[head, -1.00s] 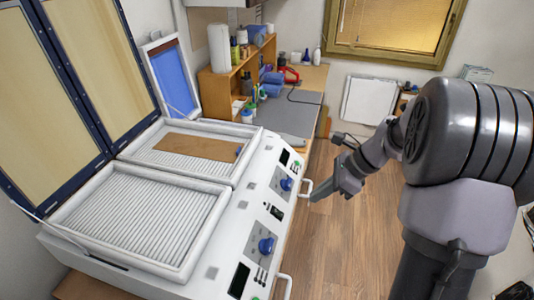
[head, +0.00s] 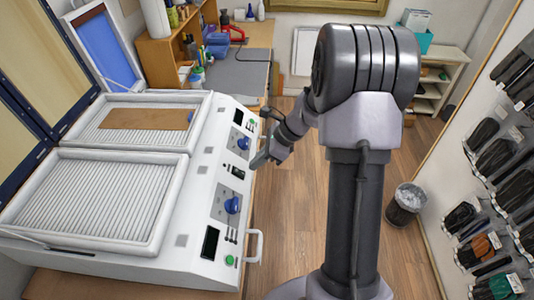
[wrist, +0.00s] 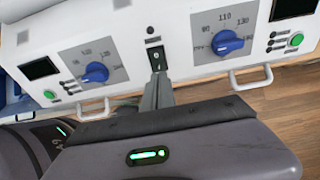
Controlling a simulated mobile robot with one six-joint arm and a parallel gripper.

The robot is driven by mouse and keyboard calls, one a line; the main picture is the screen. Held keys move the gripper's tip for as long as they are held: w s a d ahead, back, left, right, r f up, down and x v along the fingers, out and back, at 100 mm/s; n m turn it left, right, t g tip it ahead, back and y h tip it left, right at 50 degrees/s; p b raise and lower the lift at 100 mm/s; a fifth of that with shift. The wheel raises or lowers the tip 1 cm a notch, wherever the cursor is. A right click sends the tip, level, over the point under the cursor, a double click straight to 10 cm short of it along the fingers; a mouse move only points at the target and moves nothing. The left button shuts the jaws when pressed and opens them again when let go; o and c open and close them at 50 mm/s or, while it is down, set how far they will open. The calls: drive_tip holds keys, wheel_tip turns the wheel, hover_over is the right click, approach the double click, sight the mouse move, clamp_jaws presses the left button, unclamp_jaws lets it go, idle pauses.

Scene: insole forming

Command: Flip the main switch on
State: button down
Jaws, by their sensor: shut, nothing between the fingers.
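The main switch (wrist: 155,57) is a small black rocker in the middle of the white machine's front panel, between two blue dials. It also shows in the head view (head: 237,172). My gripper (wrist: 158,82) is shut and empty. In the wrist view its fingertips point at the switch and overlap its lower edge. I cannot tell whether they touch it. In the head view my gripper (head: 260,158) is beside the panel's front edge, just right of the switch. The rocker's position is too small to read.
The white forming machine (head: 170,262) has two open ribbed beds, and a brown sheet (head: 146,119) lies on the far one. Blue dials (wrist: 228,42), green buttons and white handles (wrist: 252,80) flank the switch. A waste bin (head: 405,205) stands on the open wooden floor.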

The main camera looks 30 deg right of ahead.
sight(245, 175)
drive_tip(key=shift+x, duration=1.9)
drive_tip(key=shift+f, duration=0.1)
drive_tip(key=shift+f+b, duration=0.2)
drive_tip(key=shift+b, duration=0.25)
drive_tip(key=shift+s+r, duration=0.1)
drive_tip(key=shift+r+p, duration=0.4)
drive_tip(key=shift+p, duration=0.05)
drive_tip(key=shift+r, duration=0.4)
drive_tip(key=shift+p, duration=0.3)
